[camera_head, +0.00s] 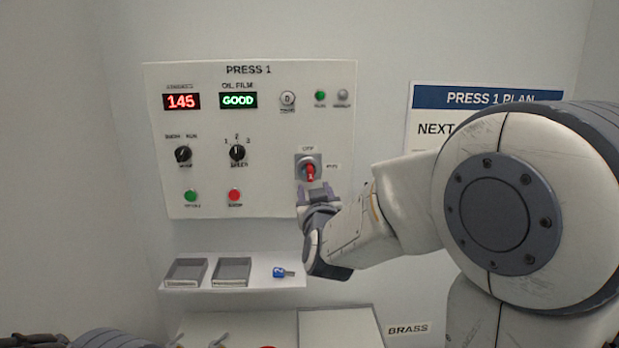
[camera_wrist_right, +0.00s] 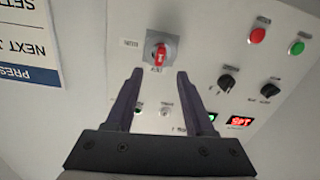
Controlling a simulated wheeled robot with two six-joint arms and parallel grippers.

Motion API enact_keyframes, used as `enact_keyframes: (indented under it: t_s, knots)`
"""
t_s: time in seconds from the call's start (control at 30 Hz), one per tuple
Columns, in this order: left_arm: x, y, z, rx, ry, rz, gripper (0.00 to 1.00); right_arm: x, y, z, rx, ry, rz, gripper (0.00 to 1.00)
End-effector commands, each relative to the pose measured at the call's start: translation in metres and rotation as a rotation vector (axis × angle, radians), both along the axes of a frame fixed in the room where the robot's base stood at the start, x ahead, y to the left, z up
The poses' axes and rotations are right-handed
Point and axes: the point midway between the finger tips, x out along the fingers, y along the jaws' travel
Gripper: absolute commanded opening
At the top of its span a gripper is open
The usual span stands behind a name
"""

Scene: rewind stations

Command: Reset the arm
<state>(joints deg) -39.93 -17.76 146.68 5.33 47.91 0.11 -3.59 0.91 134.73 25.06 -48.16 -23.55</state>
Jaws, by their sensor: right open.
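My right arm (camera_head: 405,205) reaches in from the right across the head view. My right gripper (camera_head: 319,190) is open and empty, just below the red rotary switch (camera_head: 310,171) on the PRESS 1 panel (camera_head: 270,140). In the right wrist view, which sees the panel upside down, the gripper (camera_wrist_right: 160,74) has its fingers apart, with the red switch handle (camera_wrist_right: 160,54) in line with the gap, beyond the tips. The handle stands close to upright under its top label. No contact between fingers and switch can be made out. My left gripper is not clearly in view.
Below the panel, a white shelf (camera_head: 235,284) holds two grey trays (camera_head: 186,271) and a blue-headed key (camera_head: 282,271). Knobs (camera_head: 237,153) and buttons (camera_head: 234,195) sit left of the switch. A PRESS 1 PLAN sign (camera_head: 490,97) hangs behind my right arm.

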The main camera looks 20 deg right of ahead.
Motion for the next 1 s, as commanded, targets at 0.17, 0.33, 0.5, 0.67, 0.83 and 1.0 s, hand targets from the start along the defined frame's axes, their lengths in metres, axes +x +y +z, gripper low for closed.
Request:
enact_keyframes:
  t_s: [0.17, 0.33, 0.5, 0.67, 0.83, 1.0]
  knots:
    - [0.0, 0.0, -0.004, 0.0, 0.0, 0.0, 0.0, -0.012, 0.003, 0.0, 0.0, 0.0, 0.001, 0.54]
    - [0.0, 0.0, -0.004, 0.0, 0.0, -0.001, 0.0, -0.013, 0.018, -0.009, 0.016, 0.039, 0.044, 0.54]
    - [0.0, 0.0, -0.007, 0.0, 0.0, -0.001, 0.0, -0.033, 0.092, -0.057, 0.085, 0.264, 0.259, 0.54]
    - [0.0, 0.0, -0.01, 0.0, 0.0, -0.001, 0.0, -0.099, 0.173, -0.121, 0.119, 0.613, 0.501, 0.54]
    - [0.0, 0.0, -0.012, 0.0, 0.0, -0.001, 0.0, -0.206, 0.212, -0.179, 0.066, 1.024, 0.666, 0.54]
    - [0.0, 0.0, -0.014, 0.0, 0.0, -0.001, 0.0, -0.297, 0.201, -0.207, -0.047, 1.357, 0.707, 0.54]
